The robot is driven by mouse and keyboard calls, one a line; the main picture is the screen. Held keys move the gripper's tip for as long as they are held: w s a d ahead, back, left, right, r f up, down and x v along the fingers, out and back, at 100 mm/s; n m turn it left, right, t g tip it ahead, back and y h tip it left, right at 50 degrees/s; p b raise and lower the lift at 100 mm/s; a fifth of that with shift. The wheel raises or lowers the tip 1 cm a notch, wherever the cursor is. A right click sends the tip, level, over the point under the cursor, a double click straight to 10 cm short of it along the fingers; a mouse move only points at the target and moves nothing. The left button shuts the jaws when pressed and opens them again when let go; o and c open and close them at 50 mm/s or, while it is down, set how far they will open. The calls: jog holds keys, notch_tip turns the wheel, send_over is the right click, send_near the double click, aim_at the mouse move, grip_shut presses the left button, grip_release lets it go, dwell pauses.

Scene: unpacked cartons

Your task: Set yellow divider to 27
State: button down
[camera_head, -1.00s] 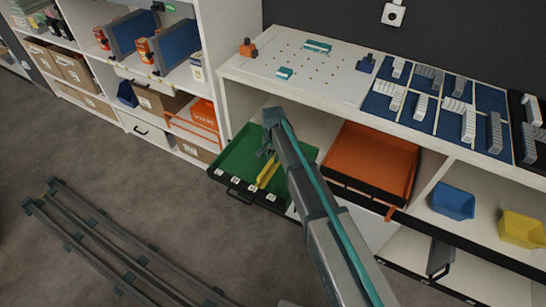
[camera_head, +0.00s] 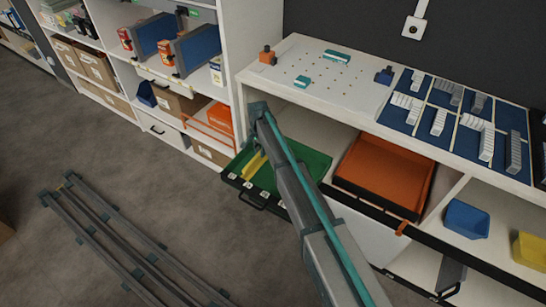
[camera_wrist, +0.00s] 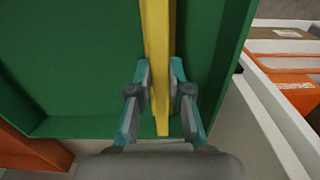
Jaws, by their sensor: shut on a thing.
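The yellow divider (camera_head: 252,165) stands in the green drawer (camera_head: 318,163), towards its left side. White labels (camera_head: 248,184) run along the drawer's black front edge; their numbers are too small to read. In the wrist view my gripper (camera_wrist: 161,76) has one teal-tipped finger on each side of the yellow divider (camera_wrist: 157,35) and is shut on it. The green drawer floor (camera_wrist: 70,65) shows on both sides of the divider. In the head view my arm hides part of the drawer, and the fingers are hard to make out.
An orange tray (camera_head: 385,172) is to the right of the drawer. A white pegboard (camera_head: 318,75) and blue panels with grey blocks (camera_head: 400,112) lie on the top above. Shelves with cartons (camera_head: 180,102) stand at left. Grey rails (camera_head: 120,240) lie on the floor.

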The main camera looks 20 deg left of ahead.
jog(key=shift+w+a, duration=0.15)
jog(key=shift+a, duration=0.65)
jog(key=shift+w+a, duration=0.15)
jog(key=shift+a, duration=0.6)
jog(key=c, duration=1.1)
grip_release()
jog(key=shift+a, duration=0.15)
jog(key=shift+r, duration=0.55)
notch_tip(320, 180, up, 11)
